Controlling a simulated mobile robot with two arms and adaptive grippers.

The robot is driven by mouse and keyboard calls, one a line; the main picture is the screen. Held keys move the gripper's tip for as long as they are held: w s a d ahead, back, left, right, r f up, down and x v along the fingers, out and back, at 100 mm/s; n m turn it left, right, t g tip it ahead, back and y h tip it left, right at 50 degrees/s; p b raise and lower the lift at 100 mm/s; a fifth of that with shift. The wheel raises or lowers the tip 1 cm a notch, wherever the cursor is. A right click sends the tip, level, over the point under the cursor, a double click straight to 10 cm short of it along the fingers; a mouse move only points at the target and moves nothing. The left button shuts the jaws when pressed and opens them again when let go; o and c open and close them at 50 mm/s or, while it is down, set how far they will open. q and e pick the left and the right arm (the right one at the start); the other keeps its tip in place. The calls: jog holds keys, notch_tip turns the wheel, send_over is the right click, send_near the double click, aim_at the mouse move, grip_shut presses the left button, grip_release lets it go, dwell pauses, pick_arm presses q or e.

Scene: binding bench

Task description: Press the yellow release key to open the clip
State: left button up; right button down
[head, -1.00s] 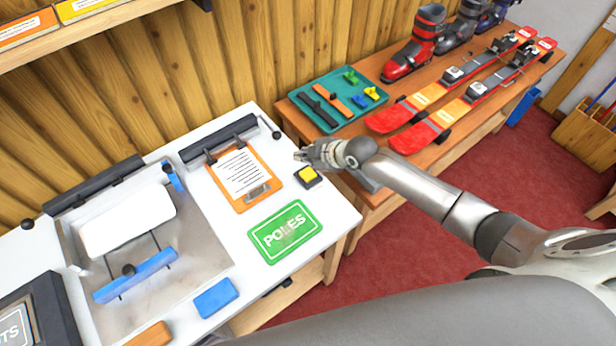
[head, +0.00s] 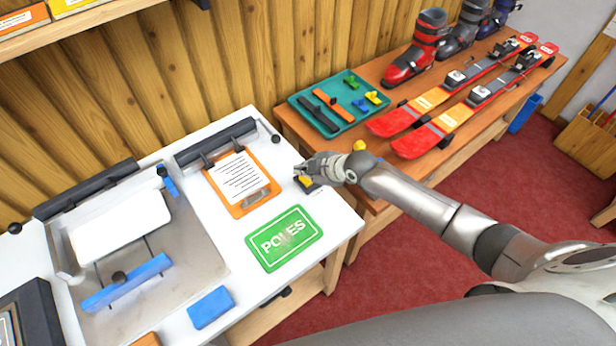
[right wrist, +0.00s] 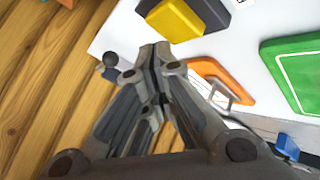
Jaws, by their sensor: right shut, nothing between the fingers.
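The yellow release key (head: 306,181) sits on a dark block on the white bench, right of the orange clipboard (head: 265,204). The key also shows at the top of the right wrist view (right wrist: 172,18). My right gripper (head: 299,172) is shut and empty, with its fingertips over the key and partly hiding it. In the right wrist view the fingertips (right wrist: 155,50) appear beside the key's near edge. I cannot tell if they touch it. A dark clip bar (head: 216,141) lies along the clipboard's top edge, its two arms reaching the board. My left gripper is out of view.
A green POLES card (head: 285,262) and a blue block (head: 210,307) lie in front. A teal tray (head: 297,102) and skis (head: 432,136) are on the wooden table behind my right arm.

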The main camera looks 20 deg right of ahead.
aim_at(306, 180)
jog(key=shift+f, duration=0.1)
dwell(0.7)
jog(key=shift+f+b, duration=0.3)
jog(key=shift+f, duration=0.05)
jog(key=shift+f+b, duration=0.55)
jog(key=shift+f, duration=0.1)
dwell(0.7)
dwell(0.3)
jog(key=shift+r+p, duration=0.95)
jog(key=shift+r, duration=0.1)
notch_tip(306, 180, up, 5)
jog(key=p, duration=0.4)
jog(key=shift+r, duration=0.1)
